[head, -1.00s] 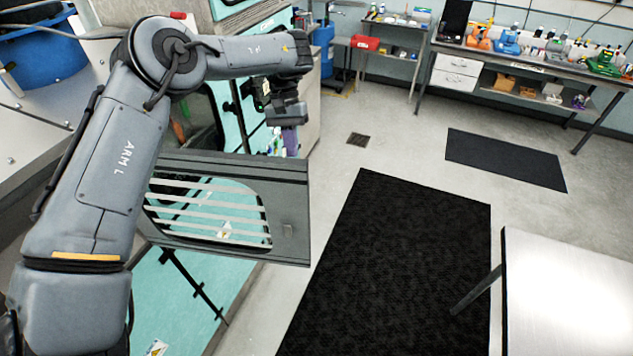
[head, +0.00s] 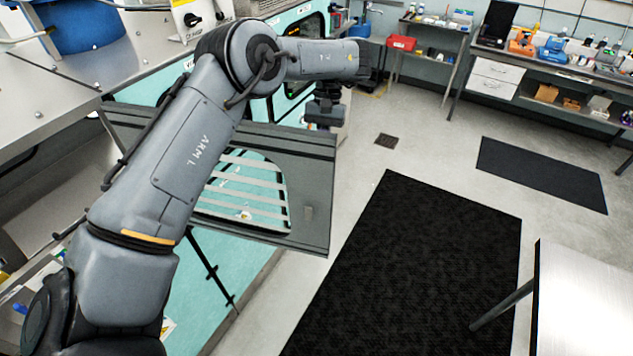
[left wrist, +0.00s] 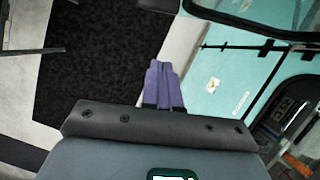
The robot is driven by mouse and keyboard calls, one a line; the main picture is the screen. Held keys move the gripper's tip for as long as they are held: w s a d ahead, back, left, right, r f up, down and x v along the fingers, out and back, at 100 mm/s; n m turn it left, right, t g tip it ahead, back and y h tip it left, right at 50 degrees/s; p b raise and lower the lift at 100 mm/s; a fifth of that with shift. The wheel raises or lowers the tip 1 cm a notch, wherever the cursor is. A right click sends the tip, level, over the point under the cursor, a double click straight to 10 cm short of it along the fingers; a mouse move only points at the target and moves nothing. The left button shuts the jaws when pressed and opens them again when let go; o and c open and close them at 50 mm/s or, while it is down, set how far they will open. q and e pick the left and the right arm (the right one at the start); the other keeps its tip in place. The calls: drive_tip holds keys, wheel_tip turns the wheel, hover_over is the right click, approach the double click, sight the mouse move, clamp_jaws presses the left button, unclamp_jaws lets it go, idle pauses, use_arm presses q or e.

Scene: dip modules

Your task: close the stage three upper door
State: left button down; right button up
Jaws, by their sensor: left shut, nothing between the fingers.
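The upper door is a dark grey panel (head: 318,195) with a slatted, rounded window. It stands open, swung out from the teal-fronted machine on the left, with my left arm crossing in front of part of it. My left gripper's dark hand (head: 325,114) hangs just beyond the door's top edge in the head view; its fingertips are hard to make out there. In the left wrist view, the purple fingers (left wrist: 163,86) are together and empty. A dark rounded frame (left wrist: 262,20) shows at the top right there; I cannot tell if it is this door. My right gripper is out of view.
Teal lower panels (head: 215,290) with black rails lie below the door. A black floor mat (head: 420,260) and open floor are to the right. A metal table (head: 590,300) stands at the lower right. Benches with supplies (head: 560,70) are at the back.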

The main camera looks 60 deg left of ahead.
use_arm(q)
drive_tip(key=s+d+f+p, duration=0.1)
drive_tip(key=s+d+f, duration=0.3)
drive_tip(key=shift+p, duration=0.4)
drive_tip(key=shift+d, duration=0.1)
idle(0.3)
